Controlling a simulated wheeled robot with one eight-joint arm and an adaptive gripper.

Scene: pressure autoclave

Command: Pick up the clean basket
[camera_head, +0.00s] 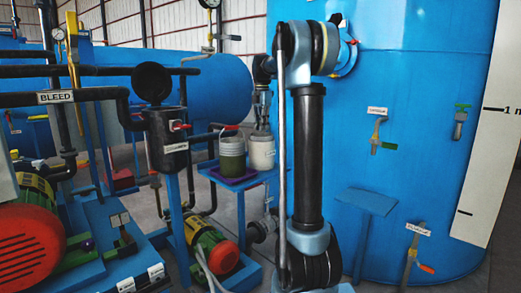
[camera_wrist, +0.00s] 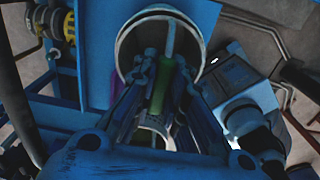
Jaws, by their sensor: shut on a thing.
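A pale grey-white bucket-like basket (camera_head: 262,153), which looks like the clean one, stands on a small blue shelf (camera_head: 232,182). My gripper (camera_head: 262,122) points down just above the pale basket. In the wrist view my gripper (camera_wrist: 163,68) is shut on a slim handle with a green grip (camera_wrist: 160,90). The basket's round pale rim (camera_wrist: 123,62) shows around and beyond the fingers. Its inside is mostly dark. The fingers hide part of the handle, and I cannot tell whether the basket is lifted.
A big blue tank (camera_head: 400,130) with valves fills the right side. Black pipes, a dark vessel (camera_head: 166,140) and a red-and-green motor (camera_head: 212,246) crowd the left of the shelf. A small blue ledge (camera_head: 368,201) stands in front of the tank.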

